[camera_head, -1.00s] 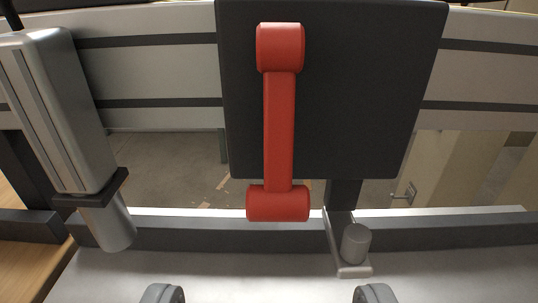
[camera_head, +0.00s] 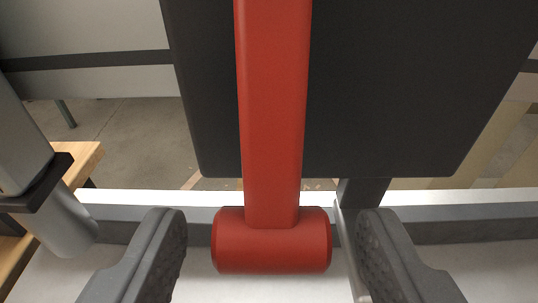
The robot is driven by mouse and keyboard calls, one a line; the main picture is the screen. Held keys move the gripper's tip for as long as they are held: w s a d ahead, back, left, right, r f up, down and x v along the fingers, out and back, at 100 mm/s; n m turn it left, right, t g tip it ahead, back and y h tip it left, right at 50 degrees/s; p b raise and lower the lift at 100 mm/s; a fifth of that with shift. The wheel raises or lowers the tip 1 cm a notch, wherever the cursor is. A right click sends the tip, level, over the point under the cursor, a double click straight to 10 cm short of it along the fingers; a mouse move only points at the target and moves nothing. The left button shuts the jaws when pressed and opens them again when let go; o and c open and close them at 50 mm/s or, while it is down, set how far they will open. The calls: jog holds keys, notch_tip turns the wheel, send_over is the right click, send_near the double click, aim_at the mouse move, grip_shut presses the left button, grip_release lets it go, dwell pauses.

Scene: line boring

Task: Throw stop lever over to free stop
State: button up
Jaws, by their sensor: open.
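The red stop lever (camera_head: 275,120) hangs down in front of a dark plate (camera_head: 400,100). Its thick cross-handle (camera_head: 271,240) is at the lower end, and its upper end is out of the frame. My gripper (camera_head: 273,240) is open, with one grey finger to the left of the handle and one to the right. There are gaps between the fingers and the handle, and I see no contact. A thin metal bracket (camera_head: 348,255) shows between the handle and the right finger, and the rest of it is hidden.
A grey cylinder body (camera_head: 18,140) with a black collar stands at the left. A pale rail (camera_head: 455,198) runs across behind the lever. A wooden surface (camera_head: 84,160) shows at the left, with open floor behind.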

aim_at(274, 242)
jog(key=c, duration=0.9)
jog(key=shift+v, duration=1)
jog(key=shift+s+r, duration=0.1)
jog(key=shift+r, duration=0.1)
jog(key=shift+s+r, duration=0.55)
jog(key=shift+s, duration=0.25)
